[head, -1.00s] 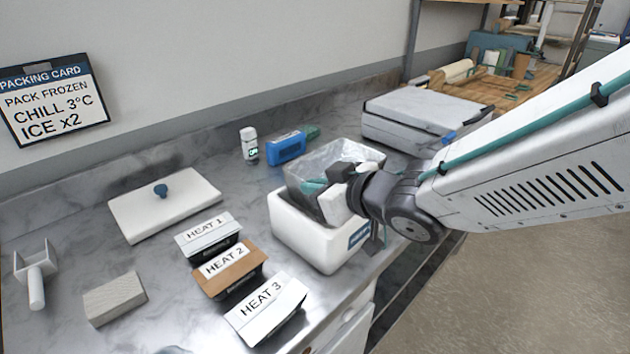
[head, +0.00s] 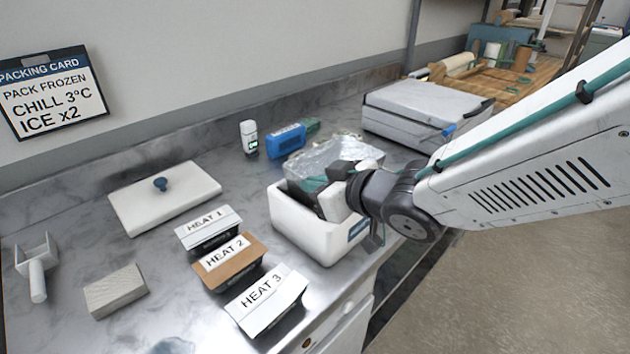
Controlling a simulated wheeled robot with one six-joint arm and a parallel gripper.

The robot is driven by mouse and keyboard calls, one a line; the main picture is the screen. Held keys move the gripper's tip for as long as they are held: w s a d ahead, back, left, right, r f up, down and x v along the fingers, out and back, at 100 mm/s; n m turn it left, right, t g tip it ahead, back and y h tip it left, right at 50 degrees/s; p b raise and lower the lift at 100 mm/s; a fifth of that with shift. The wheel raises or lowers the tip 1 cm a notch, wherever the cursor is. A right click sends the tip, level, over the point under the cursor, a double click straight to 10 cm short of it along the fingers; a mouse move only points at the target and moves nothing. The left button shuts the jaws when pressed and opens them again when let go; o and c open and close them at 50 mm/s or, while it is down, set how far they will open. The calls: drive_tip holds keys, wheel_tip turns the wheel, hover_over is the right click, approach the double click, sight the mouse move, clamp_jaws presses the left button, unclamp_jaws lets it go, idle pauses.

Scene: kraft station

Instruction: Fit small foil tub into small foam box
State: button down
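The small foam box (head: 299,234) is white and open-topped, standing near the counter's front edge. The small foil tub (head: 341,154) is silvery and sits at the mouth of the box, its near-left part below the rim and its far part raised, so it looks tilted. My gripper (head: 340,190) is at the tub's right near side, over the box's right rim, and looks shut on the tub's wall. The fingertips are partly hidden by the gripper's own body. A teal piece shows at the tub's near side; I cannot tell what it is. The box's inside is mostly hidden.
A white lid with a blue knob (head: 188,200) lies at left. Cartons HEAT 1 (head: 210,226), HEAT 2 (head: 231,266) and HEAT 3 (head: 268,300) stand left of the box. A blue device (head: 287,143) and white bottle (head: 249,139) are behind; a grey case (head: 410,118) is back right.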

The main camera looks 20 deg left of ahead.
drive_tip(key=shift+f, duration=0.4)
drive_tip(key=c, duration=1.2)
unclamp_jaws()
drive_tip(key=shift+o, duration=0.2)
drive_tip(key=shift+r, duration=4.5)
